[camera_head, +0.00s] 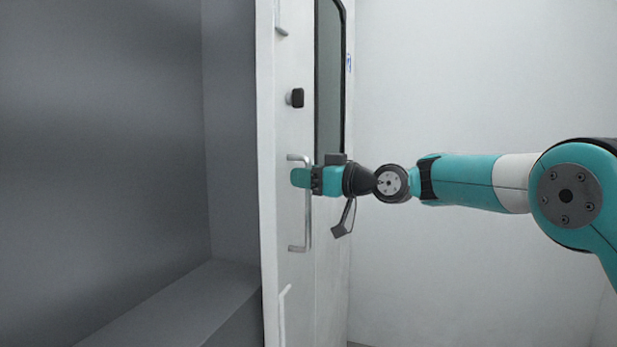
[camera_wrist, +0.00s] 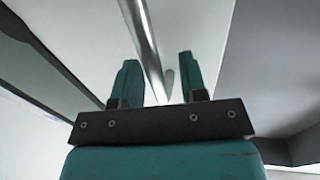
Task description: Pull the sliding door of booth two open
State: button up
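The white sliding door (camera_head: 283,135) stands upright left of centre in the head view, with a dark window (camera_head: 330,75) in its upper part. A metal bar handle (camera_head: 307,230) runs vertically on its face. My gripper (camera_head: 301,178) reaches in from the right at the upper part of the handle. In the wrist view, the two teal fingers of my gripper (camera_wrist: 160,80) are apart, and the handle bar (camera_wrist: 146,42) passes between them with a gap on the left side. The fingers hide part of the handle in the head view.
A dark knob (camera_head: 296,98) sits on the door above the handle. Left of the door is a grey recess (camera_head: 110,130) with a low ledge (camera_head: 180,300). A plain white wall (camera_head: 470,80) lies behind my arm. The space around my arm is clear.

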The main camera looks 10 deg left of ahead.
jog(key=shift+d, duration=0.1)
jog(key=b+v, duration=0.3)
jog(key=v, duration=1.4)
jog(key=shift+d+b, duration=0.15)
jog(key=shift+b, duration=0.2)
jog(key=shift+s, duration=0.1)
